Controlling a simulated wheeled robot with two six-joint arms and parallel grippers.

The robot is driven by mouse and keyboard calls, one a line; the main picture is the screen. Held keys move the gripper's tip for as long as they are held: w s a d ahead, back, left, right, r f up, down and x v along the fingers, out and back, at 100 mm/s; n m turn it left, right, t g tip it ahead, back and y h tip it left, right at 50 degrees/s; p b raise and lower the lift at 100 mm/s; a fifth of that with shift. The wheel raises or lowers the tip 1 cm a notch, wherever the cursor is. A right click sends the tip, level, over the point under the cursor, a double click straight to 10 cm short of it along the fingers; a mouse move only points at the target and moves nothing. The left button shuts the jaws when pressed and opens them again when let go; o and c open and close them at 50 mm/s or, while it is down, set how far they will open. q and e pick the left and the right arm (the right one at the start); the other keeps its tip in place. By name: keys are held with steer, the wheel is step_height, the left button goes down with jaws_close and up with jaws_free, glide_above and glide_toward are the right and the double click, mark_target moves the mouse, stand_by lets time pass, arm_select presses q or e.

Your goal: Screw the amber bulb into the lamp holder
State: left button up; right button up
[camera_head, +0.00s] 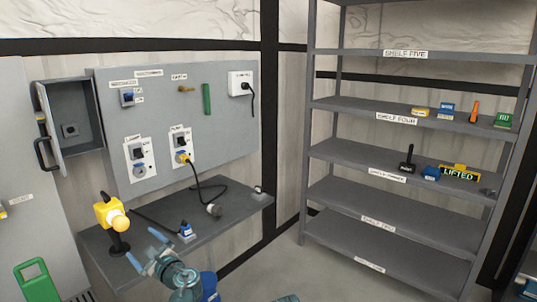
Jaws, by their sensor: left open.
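A yellow lamp head (103,209) stands on a black stand at the left end of the grey bench. A pale amber rounded bulb (119,222) shows at its front, facing right and toward me. It appears to sit at the mouth of the holder; I cannot tell whether its thread is engaged. My left gripper (144,249) is open, with its two fingers apart and nothing seen between them. It is to the right of the lamp and lower in the picture, apart from the bulb. My right gripper is not in view.
A grey panel (215,110) with switches and sockets rises behind. An open grey box (72,120) is at left. Shelves (400,205) stand at right.

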arm_select(q)
steer(key=v, duration=0.5)
stand_by(0.6)
stand_by(1.5)
